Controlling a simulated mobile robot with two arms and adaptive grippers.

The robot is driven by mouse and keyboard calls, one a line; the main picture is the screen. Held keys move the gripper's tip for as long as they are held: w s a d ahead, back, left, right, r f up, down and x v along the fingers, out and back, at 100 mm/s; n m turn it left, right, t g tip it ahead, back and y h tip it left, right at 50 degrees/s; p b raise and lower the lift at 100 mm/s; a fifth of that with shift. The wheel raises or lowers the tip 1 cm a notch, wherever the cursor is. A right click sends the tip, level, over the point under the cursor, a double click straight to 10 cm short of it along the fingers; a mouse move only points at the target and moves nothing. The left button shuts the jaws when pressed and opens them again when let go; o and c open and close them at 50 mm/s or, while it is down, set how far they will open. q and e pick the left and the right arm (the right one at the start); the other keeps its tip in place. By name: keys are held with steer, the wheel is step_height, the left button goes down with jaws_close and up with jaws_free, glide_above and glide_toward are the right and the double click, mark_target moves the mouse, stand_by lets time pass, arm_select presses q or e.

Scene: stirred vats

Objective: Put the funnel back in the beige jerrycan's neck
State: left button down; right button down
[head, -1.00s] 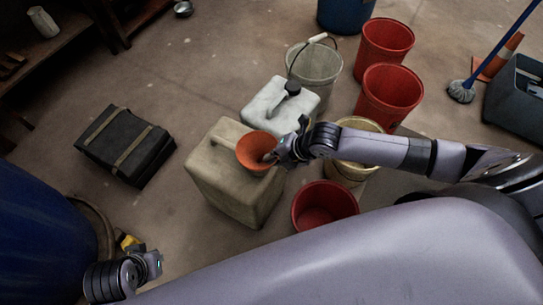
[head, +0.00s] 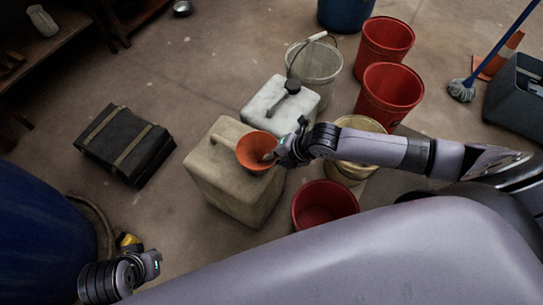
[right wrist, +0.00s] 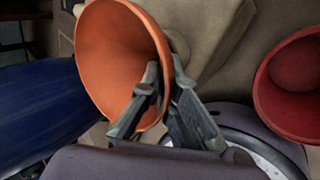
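The orange funnel (head: 254,147) shows over the top of the beige jerrycan (head: 236,187), wide mouth up. My right gripper (head: 272,156) is at the funnel's right side. In the right wrist view, its fingers (right wrist: 163,108) pinch the rim of the funnel (right wrist: 112,52), one finger inside the cone and one outside. The beige jerrycan (right wrist: 208,28) is behind the funnel there. The funnel's spout and the jerrycan's neck are hidden, so I cannot tell whether the spout is in the neck. My left gripper (head: 152,265) is low at the left, away from the jerrycan; its fingers are unclear.
A white jerrycan (head: 268,108) with a black cap stands just behind. A red bucket (head: 324,207) and a cream bucket (head: 346,172) are close on the right. Red buckets (head: 390,92) and a pale bucket (head: 314,65) stand farther back. A dark case (head: 125,145) lies left. A blue barrel (head: 40,235) is at lower left.

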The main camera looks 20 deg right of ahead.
steer(key=c, duration=1.7)
jaws_free()
